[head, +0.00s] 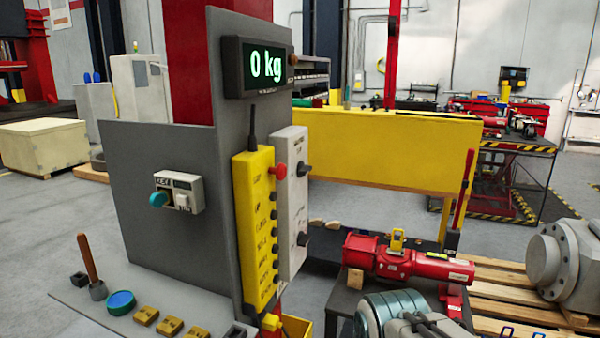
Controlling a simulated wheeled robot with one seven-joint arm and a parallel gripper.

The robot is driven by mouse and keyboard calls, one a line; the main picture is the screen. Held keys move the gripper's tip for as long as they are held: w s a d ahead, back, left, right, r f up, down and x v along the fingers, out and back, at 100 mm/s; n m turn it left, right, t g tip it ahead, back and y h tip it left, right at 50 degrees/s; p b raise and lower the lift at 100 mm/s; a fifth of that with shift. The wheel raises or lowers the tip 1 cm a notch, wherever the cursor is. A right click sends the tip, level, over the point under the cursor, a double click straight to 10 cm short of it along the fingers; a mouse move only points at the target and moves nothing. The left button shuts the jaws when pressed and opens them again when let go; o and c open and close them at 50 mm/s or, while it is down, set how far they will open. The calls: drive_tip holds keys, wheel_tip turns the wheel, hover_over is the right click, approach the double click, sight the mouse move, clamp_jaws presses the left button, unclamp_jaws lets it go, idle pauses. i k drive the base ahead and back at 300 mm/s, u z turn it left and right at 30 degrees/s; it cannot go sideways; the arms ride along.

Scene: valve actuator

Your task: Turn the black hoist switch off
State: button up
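A tall pale grey control box (291,200) is fixed to the edge of the grey panel, right of the yellow pendant (255,230). It carries an upper black knob (305,170) and a lower black knob (302,239), both sticking out to the right. Their labels are too small to read, so I cannot tell which is the hoist switch or how either is set. A red button (279,171) sits beside the upper knob. No gripper fingers are visible. Nothing is seen touching the knobs.
A display (262,66) above reads 0 kg. A small switch box (178,193) with a teal knob is on the panel's left. A red actuator (400,262) lies right of the control box. A wooden-handled tool (88,262) stands on the front ledge.

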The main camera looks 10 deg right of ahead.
sight(302, 170)
drive_tip(key=z, duration=0.45)
drive_tip(key=i, duration=1)
drive_tip(key=u, duration=0.15)
